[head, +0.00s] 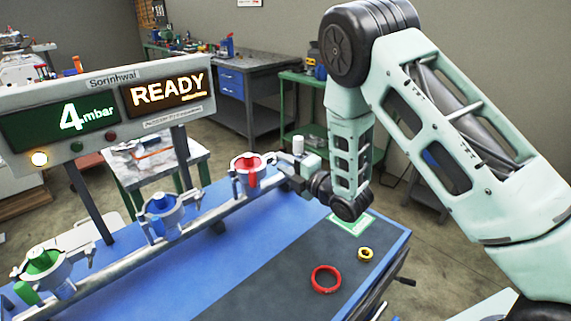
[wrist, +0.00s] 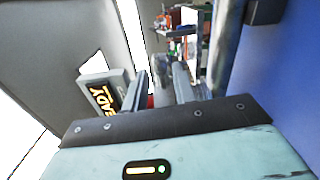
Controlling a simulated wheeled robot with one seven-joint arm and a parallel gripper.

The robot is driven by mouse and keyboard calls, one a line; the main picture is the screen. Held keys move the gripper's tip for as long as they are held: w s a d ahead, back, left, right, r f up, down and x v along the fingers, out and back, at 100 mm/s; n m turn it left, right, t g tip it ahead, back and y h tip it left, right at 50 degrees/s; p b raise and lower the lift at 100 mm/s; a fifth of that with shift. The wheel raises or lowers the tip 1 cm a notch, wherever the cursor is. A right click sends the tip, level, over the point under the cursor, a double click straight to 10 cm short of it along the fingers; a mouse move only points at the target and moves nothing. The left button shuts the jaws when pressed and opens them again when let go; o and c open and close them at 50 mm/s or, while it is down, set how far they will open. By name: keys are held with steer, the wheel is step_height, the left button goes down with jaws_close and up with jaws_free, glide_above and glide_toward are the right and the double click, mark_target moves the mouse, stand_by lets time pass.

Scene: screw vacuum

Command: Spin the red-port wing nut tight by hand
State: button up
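The red port (head: 246,178) is at the right end of the grey pipe, with a red part in its grey clamp. My gripper (head: 282,172) is close to the right side of this port, coming in from the right. In the wrist view, its two fingers (wrist: 160,78) stand apart with a gap between them. A bit of red (wrist: 151,101) shows low beside the left finger. I cannot make out the wing nut itself, nor whether a finger touches it.
A blue port (head: 165,217) and a green port (head: 46,268) sit further left on the pipe. The display (head: 112,108) reads 4 mbar and READY. The blue bench front is clear.

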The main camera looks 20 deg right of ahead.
jaws_close()
